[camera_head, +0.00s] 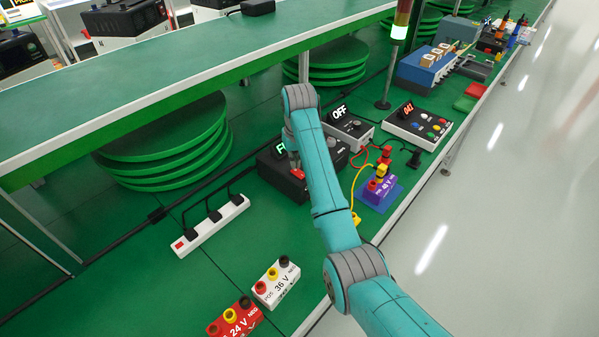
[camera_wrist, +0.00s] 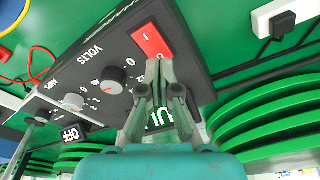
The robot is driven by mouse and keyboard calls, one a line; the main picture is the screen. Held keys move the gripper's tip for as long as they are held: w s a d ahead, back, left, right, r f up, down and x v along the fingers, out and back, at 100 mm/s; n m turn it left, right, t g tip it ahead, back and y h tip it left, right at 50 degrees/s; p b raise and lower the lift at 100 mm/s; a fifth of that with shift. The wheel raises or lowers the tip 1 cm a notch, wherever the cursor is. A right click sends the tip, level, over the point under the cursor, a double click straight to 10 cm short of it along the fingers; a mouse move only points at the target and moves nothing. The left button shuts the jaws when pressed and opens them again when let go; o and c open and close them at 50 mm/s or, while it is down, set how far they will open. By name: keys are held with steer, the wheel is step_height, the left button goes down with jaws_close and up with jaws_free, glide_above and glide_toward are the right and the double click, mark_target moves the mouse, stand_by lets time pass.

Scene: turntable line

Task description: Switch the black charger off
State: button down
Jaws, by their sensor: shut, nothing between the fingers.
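The black charger (camera_head: 270,172) sits on the green bench, partly hidden behind my arm in the head view. In the wrist view its dark panel (camera_wrist: 190,45) fills the upper middle, with a grey VOLTS knob (camera_wrist: 111,79) and a red rocker switch (camera_wrist: 150,42) marked I and O. Its display (camera_wrist: 160,118) shows lit letters, partly hidden by my fingers; it reads FU in the head view. My gripper (camera_wrist: 160,66) is shut and empty, its fingertips over the O end of the switch. I cannot tell whether they touch it.
A grey unit (camera_head: 357,131) showing OFF stands beyond the charger. A white power strip (camera_head: 212,226) with black plugs lies to the left. A purple 48 V block (camera_head: 378,193) with red and yellow leads is at right. White (camera_head: 276,284) and red (camera_head: 235,319) blocks sit nearer.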

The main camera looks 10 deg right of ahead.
mark_target(296, 170)
steer(key=shift+f, duration=0.9)
stand_by(0.4)
steer(key=shift+r, duration=3.55)
